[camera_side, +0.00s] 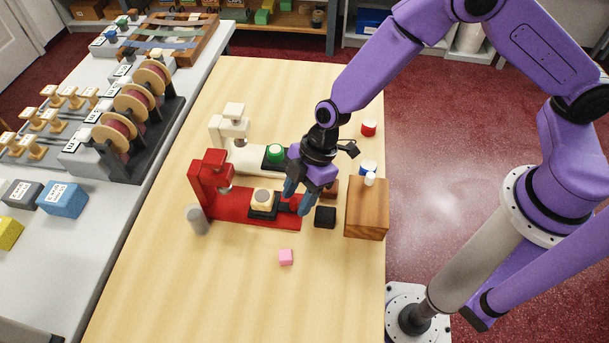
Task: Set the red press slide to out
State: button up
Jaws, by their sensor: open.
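The red press (208,172) stands on the wooden table, with its red base (232,205) running to the right. Its dark slide (262,212) sits on the base to the right of the press head and carries a round cream piece (263,196). My gripper (299,199) points down at the right end of the red base, with its blue fingers apart. The fingers are close to the slide's right end and partly hide it. I cannot tell whether they touch it.
A white press (232,126) with a green piece (275,152) stands just behind. A wooden block (367,214) and a black block (325,217) stand right of my gripper. The front table is mostly clear.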

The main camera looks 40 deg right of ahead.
jog(key=v, duration=1.7)
jog(key=shift+d, duration=0.15)
jog(key=shift+s+r, duration=0.1)
jog(key=s+d+r+m+h, duration=0.2)
jog(key=s+d, duration=0.6)
jog(key=s+d+r+m+h, duration=0.2)
jog(key=s+d+r+m, duration=0.1)
jog(key=s+d, duration=0.5)
jog(key=shift+s+d, duration=0.4)
jog(key=shift+s, duration=0.1)
dwell(0.6)
